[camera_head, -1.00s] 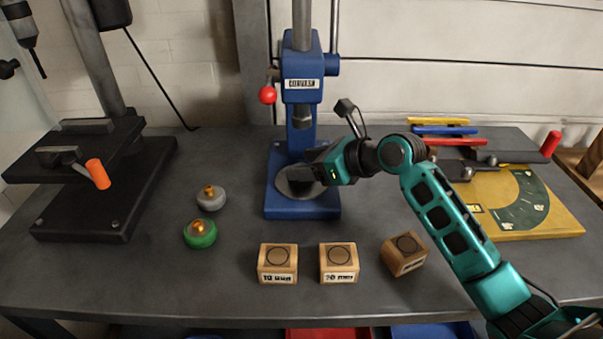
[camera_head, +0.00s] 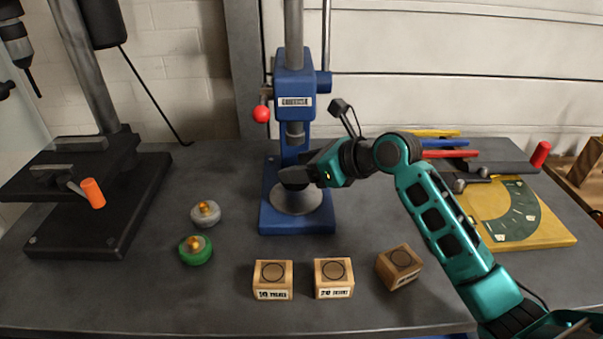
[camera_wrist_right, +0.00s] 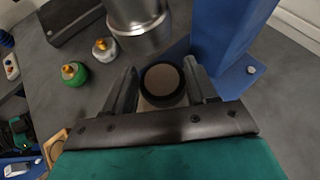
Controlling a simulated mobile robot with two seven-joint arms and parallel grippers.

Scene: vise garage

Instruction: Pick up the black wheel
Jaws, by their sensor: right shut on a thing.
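The black wheel (camera_wrist_right: 163,84) shows in the right wrist view as a dark round ring with a grey-brown face. It sits between the two fingers of my right gripper (camera_wrist_right: 164,88), which is shut on it. In the head view my right gripper (camera_head: 294,178) is over the round plate (camera_head: 298,203) of the blue press, under its ram. The wheel looks raised above the plate; the fingers hide much of it there.
The press column (camera_head: 294,105) and metal ram (camera_wrist_right: 137,20) are close to the gripper. Three wooden blocks (camera_head: 334,278) stand in front. A yellow board (camera_head: 515,215) is at right.

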